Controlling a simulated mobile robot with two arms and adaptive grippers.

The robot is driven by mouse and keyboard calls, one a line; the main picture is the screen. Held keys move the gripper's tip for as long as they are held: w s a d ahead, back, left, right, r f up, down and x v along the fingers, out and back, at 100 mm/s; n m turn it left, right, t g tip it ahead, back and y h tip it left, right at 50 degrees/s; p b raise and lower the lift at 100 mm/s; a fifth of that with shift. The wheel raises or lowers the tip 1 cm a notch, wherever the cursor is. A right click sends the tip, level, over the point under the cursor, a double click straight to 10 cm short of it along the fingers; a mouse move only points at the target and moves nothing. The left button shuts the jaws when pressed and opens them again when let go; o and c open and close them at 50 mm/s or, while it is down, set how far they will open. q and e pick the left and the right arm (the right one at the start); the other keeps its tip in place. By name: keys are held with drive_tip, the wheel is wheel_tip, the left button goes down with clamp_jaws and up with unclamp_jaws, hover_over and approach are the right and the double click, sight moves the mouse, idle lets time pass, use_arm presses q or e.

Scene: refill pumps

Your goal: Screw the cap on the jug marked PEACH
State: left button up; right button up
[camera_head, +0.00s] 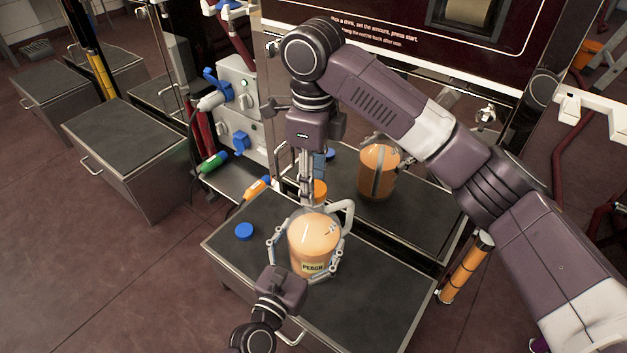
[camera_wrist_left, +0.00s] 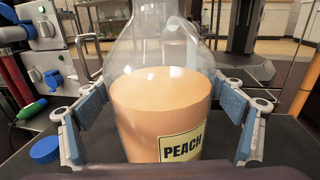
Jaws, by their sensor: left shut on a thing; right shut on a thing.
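The jug marked PEACH (camera_head: 315,243) stands on the dark tabletop, upright, with peach-coloured liquid inside and a pale handle at its upper right. It also shows in the left wrist view (camera_wrist_left: 160,110), label facing me, its top out of frame. My left gripper (camera_head: 308,250) is shut around the jug's body, one finger on each side. The fingers partly hide the cap and the jug's mouth. I cannot tell whether the cap touches the mouth.
A blue cap (camera_head: 243,231) lies on the table (camera_head: 365,310) left of the jug. Behind is the dispensing machine (camera_head: 400,40), with a shiny lower panel that seems to mirror the jug. The table's front right is clear.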

drive_tip(key=shift+r, duration=0.1)
drive_tip(key=o, duration=0.7)
